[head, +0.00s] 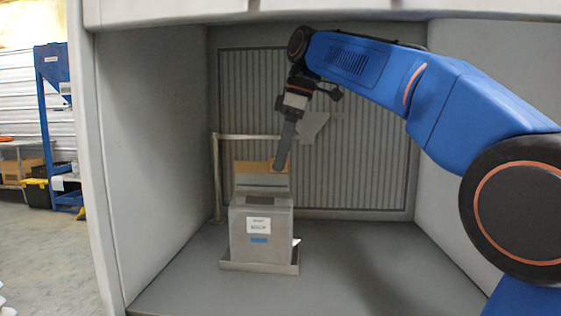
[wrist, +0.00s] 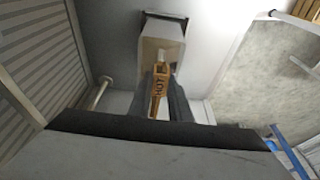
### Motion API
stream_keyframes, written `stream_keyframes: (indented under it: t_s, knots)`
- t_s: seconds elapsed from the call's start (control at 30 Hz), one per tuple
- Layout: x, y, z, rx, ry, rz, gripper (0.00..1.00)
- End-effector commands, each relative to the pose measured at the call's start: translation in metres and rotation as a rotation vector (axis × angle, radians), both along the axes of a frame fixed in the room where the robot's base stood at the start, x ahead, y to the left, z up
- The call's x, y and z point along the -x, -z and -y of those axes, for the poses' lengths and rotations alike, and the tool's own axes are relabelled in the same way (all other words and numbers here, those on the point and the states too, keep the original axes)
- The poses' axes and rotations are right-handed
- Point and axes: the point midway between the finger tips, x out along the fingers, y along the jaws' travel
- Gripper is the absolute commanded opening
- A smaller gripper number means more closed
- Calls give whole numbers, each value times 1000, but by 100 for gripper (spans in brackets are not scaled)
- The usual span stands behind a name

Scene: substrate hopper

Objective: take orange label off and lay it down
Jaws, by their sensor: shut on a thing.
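The orange label (head: 251,167) is a flat strip at the top edge of the upright lid panel (head: 262,183) behind the grey hopper (head: 240,240). My gripper (head: 279,166) reaches down from above to the label's right end. In the wrist view the label (wrist: 159,86) shows dark letters reading "HOT" and lies between the fingers of my gripper (wrist: 163,100), which are shut on it. The hopper (wrist: 163,32) is beyond the fingertips. I cannot tell whether the label still touches the lid panel.
The hopper, with a white label (head: 258,225) on its front, stands in a shallow tray (head: 258,268). A metal rail (head: 217,185) stands behind it at left. A ribbed panel (head: 370,130) forms the back wall. The floor right of the tray (head: 370,265) is clear.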

Motion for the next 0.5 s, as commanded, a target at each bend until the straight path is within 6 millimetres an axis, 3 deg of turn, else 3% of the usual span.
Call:
stream_keyframes:
  t_s: [0.27, 0.5]
  knots:
    - [0, -16, 1, 0, 0, 1, 0]
    - [7, -15, 37, 0, 4, 1, 0]
